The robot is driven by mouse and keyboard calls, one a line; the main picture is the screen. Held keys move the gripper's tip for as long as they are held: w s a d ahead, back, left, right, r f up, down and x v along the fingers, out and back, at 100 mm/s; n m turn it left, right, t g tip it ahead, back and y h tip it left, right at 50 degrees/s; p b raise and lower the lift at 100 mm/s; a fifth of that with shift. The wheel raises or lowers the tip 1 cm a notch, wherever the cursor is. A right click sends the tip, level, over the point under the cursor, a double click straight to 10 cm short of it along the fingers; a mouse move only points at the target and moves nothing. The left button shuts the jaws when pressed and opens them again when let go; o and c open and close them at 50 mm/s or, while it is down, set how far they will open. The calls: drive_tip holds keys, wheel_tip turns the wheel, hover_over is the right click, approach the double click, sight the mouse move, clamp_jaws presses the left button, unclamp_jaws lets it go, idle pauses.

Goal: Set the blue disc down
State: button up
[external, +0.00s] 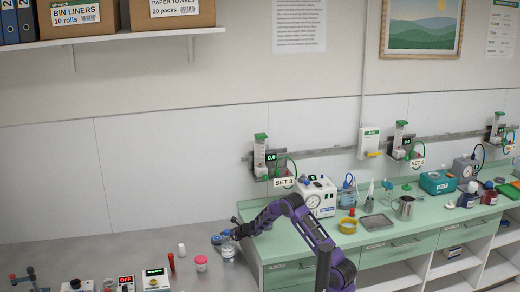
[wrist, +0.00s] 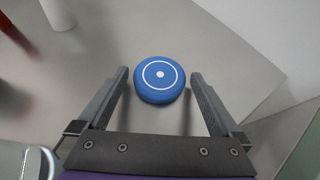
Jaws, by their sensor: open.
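The blue disc (wrist: 160,80), with a white ring and a white centre dot on top, lies flat on the grey counter (wrist: 225,60) in the wrist view. My gripper (wrist: 159,75) is open, with its fingertips on either side of the disc and a visible gap at each side. In the external view my gripper (external: 236,228) is low over the right end of the grey counter. The disc (external: 216,240) shows there as a small blue shape, partly hidden by a clear jar with a blue top (external: 228,252).
The clear jar's edge (wrist: 22,162) is close to my gripper at lower left in the wrist view. A white bottle (external: 182,249), a red stick (external: 171,263) and a pink-lidded pot (external: 201,263) stand nearby. The green counter (external: 285,238) adjoins at right.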

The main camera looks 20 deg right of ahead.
drive_tip(key=v, duration=1.1)
drive_tip(key=shift+s+d+r, duration=0.15)
drive_tip(key=shift+s+d, duration=0.1)
drive_tip(key=shift+d, duration=0.05)
